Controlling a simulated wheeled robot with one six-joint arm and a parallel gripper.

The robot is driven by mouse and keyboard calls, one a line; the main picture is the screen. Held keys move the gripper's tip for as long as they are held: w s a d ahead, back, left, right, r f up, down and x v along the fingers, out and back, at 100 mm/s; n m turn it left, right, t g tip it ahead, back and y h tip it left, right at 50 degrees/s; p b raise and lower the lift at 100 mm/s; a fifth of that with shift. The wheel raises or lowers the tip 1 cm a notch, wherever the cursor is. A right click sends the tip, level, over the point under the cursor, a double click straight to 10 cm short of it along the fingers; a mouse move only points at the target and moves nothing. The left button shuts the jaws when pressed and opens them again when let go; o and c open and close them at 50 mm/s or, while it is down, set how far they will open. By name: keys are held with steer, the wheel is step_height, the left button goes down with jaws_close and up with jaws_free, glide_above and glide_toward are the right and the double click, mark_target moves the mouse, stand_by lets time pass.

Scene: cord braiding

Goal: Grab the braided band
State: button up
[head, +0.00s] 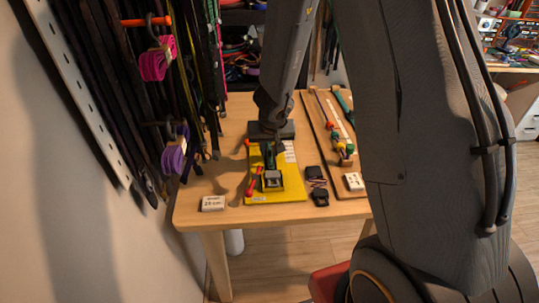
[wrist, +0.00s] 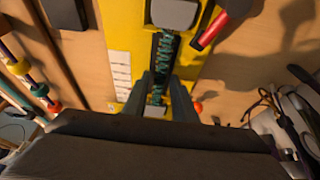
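The braided band (wrist: 163,58) is teal-green and runs lengthwise along the yellow board (wrist: 120,45) in the wrist view. A grey clamp block (wrist: 174,13) covers its far end. In the head view the band (head: 269,157) is a small dark green strip, partly hidden by my gripper. My gripper (wrist: 162,78) points down at the board, with its two dark fingers apart on either side of the band. I see a gap between the fingers and the band.
A red-handled tool (head: 254,182) lies on the board beside the clamp. Black buckles (head: 317,186), a white label box (head: 213,203) and a wooden board with beads (head: 331,125) lie on the table. Straps, a pink cord (head: 153,64) and a purple cord (head: 173,158) hang at left.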

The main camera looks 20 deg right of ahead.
mark_target(270, 155)
jaws_close()
steer(key=shift+r, duration=0.2)
step_height(270, 155, up, 10)
steer(key=p, duration=1.2)
steer(key=shift+f, duration=0.25)
